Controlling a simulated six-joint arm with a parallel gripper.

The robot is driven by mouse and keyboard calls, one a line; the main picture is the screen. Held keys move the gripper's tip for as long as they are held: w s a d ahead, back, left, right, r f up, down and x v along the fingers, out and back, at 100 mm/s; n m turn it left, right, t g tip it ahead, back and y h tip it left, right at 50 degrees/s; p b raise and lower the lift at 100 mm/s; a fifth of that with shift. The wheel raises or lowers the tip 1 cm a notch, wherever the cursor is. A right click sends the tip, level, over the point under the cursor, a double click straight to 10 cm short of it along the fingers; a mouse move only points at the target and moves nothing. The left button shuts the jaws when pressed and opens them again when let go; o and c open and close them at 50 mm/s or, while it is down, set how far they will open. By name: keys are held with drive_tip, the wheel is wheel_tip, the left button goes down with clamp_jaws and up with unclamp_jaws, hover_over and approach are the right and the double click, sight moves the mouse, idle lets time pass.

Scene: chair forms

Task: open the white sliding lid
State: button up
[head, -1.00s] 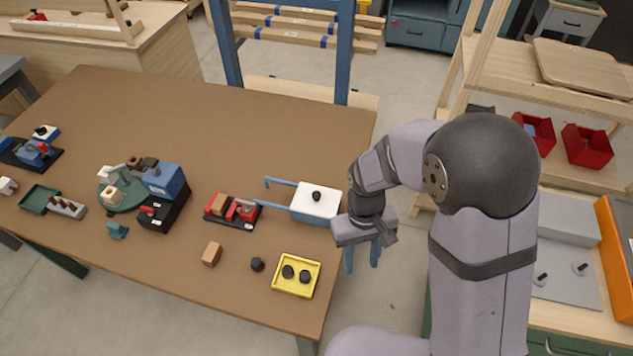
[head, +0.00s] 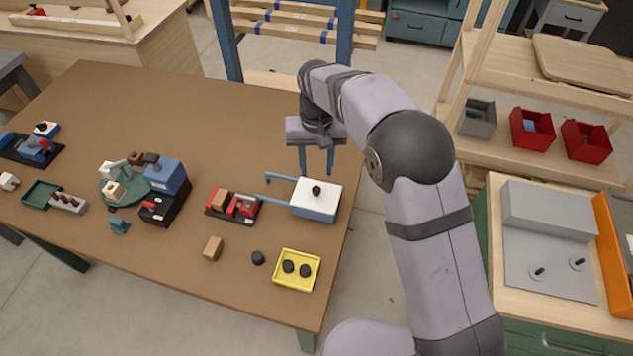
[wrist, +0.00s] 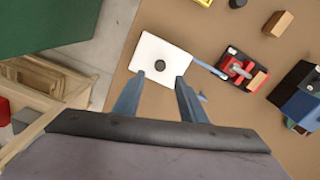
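The white sliding lid (head: 308,198) covers the top of a small blue box (head: 314,215) near the table's right edge. A black round knob (head: 316,190) stands on the lid. Two blue rails (head: 277,186) reach left from the box.
A red toy on a black base (head: 232,205) stands just beyond the rails' left ends. A yellow tray (head: 296,271) with black pieces, a black piece (head: 258,258) and a wooden block (head: 213,248) lie in front. The table's back middle is clear.

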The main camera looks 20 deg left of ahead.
sight(317, 188)
drive_tip(key=shift+f+p, duration=1.25)
drive_tip(key=shift+f, duration=2.35)
